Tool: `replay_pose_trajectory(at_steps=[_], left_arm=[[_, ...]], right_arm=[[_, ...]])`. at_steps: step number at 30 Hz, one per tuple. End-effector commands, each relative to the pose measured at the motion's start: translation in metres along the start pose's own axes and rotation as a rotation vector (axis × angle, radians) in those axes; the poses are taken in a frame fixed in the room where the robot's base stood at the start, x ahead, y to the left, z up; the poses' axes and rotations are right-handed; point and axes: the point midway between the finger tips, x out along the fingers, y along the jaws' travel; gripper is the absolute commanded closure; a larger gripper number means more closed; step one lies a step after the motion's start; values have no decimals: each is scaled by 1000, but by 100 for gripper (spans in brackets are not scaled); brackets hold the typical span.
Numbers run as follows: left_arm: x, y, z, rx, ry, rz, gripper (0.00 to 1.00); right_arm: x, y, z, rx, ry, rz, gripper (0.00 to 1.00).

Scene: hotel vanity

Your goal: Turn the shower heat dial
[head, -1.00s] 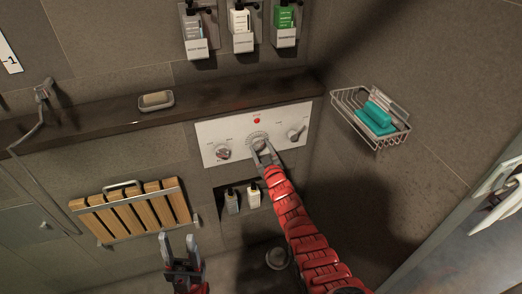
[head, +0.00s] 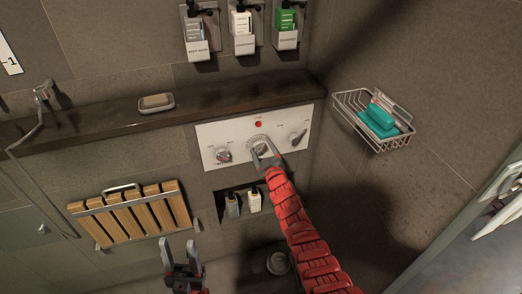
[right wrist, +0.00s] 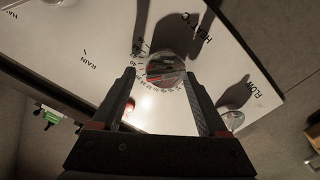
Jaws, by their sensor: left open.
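The shower heat dial (head: 260,146) is the middle knob on a white wall panel (head: 206,135). In the right wrist view the round knob (right wrist: 166,68), with a number scale around it, lies beside the "HEAT" lettering. My right gripper (head: 264,153) is at the dial, its arm coming from below. In the right wrist view its two fingers are apart, with the knob between and just beyond the fingertips. I cannot tell whether they touch it. My left gripper (head: 180,245) is open and empty below the wooden slatted seat, away from the panel.
Other knobs sit left (head: 223,155) and right (head: 298,138) of the dial. A dark ledge (head: 215,95) with a soap dish (head: 156,102) runs above. A wire basket (head: 373,120) hangs at right. Bottles (head: 254,201) stand in a niche below. The folded wooden seat (head: 135,213) is at left.

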Motion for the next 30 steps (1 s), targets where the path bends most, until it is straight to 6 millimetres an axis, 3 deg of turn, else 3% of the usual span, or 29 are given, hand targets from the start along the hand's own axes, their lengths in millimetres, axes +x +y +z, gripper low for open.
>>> replay_pose_trajectory(at_steps=[1,3,4,16,21,30], left_arm=[[1,0,0,0,0,0,50],[0,0,0,0,0,0,50],[0,0,0,0,0,0,50],[4,0,-1,0,0,0,50],[13,-1,-2,0,0,0,50],[11,0,-2,0,0,0,50]], right_arm=[[1,4,-2,-1,4,6,22],[1,3,-2,0,3,4,10],[0,2,-2,0,3,3,9],[-9,-3,1,2,-2,-3,9],[-33,-5,0,2,-3,-9,9],[-88,-5,2,1,0,-7,9]])
